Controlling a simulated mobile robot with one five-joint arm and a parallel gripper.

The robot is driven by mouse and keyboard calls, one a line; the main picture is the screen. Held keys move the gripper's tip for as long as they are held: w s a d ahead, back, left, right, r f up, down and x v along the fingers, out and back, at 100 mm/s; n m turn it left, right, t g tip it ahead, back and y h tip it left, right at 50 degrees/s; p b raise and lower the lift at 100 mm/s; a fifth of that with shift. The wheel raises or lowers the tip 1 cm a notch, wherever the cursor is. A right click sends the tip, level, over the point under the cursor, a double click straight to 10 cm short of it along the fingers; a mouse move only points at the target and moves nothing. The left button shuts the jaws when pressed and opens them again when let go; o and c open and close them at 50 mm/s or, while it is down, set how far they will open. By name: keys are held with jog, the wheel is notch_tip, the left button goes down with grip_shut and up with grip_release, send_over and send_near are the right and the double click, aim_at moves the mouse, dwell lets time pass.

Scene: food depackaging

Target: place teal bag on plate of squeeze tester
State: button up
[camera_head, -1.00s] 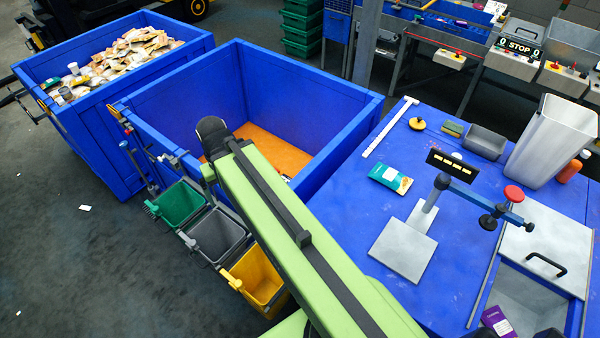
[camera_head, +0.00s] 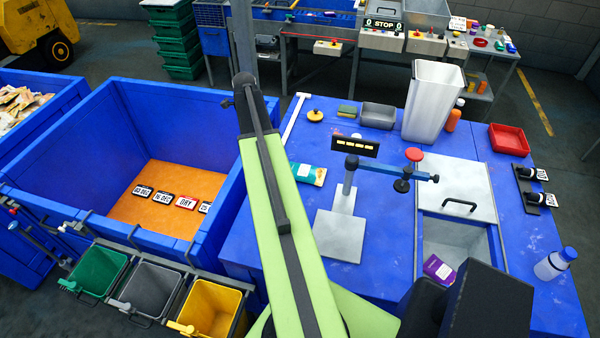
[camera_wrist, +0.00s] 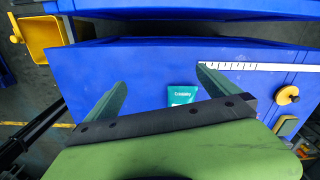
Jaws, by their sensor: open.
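The teal bag (camera_head: 308,174) lies flat on the blue table, left of the squeeze tester. It also shows in the wrist view (camera_wrist: 182,95), beyond my gripper and between its fingers. The squeeze tester has a flat grey plate (camera_head: 340,236), a post with a dark display (camera_head: 355,146) and a blue arm with a red knob (camera_head: 414,154). Nothing lies on the plate. My gripper (camera_wrist: 158,82) is open and empty, its two green fingers spread wide. In the head view my green arm reaches across the picture, and the gripper's fingers cannot be made out there.
A white ruler (camera_head: 293,116) and a yellow-black knob (camera_head: 315,115) lie behind the bag. A tall white bin (camera_head: 432,100) stands at the back. A purple packet (camera_head: 438,268) sits in the open well at right. A deep blue crate (camera_head: 80,150) stands left.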

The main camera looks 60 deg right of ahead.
aim_at(301, 169)
jog(key=s+d+m, duration=0.3)
jog(key=s+d, duration=0.8)
jog(key=s, duration=0.2)
jog(key=f+b, duration=1.1)
jog(key=b, duration=0.1)
jog(key=f+b, duration=0.5)
jog(key=f, duration=0.1)
jog(key=shift+d+f+b, duration=0.3)
jog(key=shift+f+b, duration=0.05)
jog(key=shift+b, duration=0.05)
jog(key=shift+r, duration=0.2)
jog(key=shift+c, duration=0.4)
jog(key=c, duration=1.3)
notch_tip(301, 169, up, 18)
jog(key=p, duration=1.8)
